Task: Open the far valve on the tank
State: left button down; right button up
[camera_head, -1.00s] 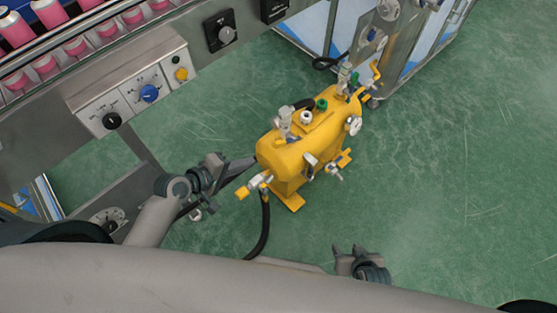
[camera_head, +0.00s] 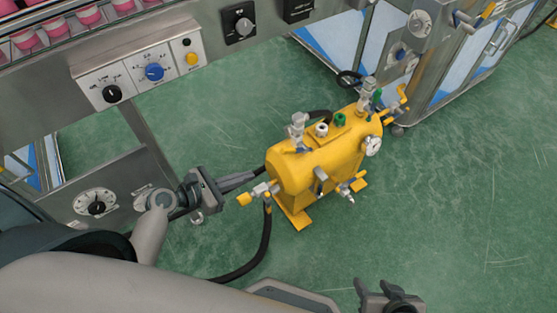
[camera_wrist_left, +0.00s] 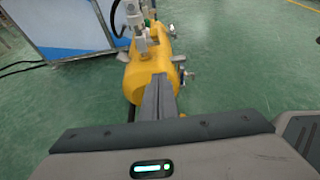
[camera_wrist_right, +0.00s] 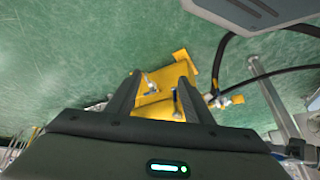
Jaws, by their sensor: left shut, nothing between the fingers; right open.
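The yellow tank (camera_head: 318,170) stands on the green floor, right of centre in the head view. The far valve (camera_head: 400,96), with a yellow handle, is at its far end, near the steel cabinet. The near valve (camera_head: 246,198), also yellow-handled, is at its near end. My left gripper (camera_head: 252,177) is shut and empty, apparently just short of the tank's near end. In the left wrist view its closed fingers (camera_wrist_left: 158,88) overlap the tank. My right gripper (camera_head: 374,290) is open and empty, low in the head view. In the right wrist view the tank (camera_wrist_right: 165,105) shows between its fingers.
A steel machine with a knob panel (camera_head: 145,70) fills the upper left, with pink cans above. A steel cabinet (camera_head: 440,60) with blue-and-white panels stands behind the tank. A black hose (camera_head: 262,250) runs from the tank's near end. The floor at right (camera_head: 470,200) is clear.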

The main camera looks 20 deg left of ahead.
pick_arm(q)
jog(key=b, duration=0.1)
send_near(293, 148)
jog(key=shift+w+d+f, duration=1)
jog(key=shift+d+f, duration=0.2)
jog(key=shift+f, duration=0.85)
pick_arm(e)
jog(key=shift+w+a+r+t+y, duration=0.2)
jog(key=shift+w+a+t+y, duration=0.15)
jog(key=shift+w+a, duration=0.3)
jog(key=shift+d, duration=0.1)
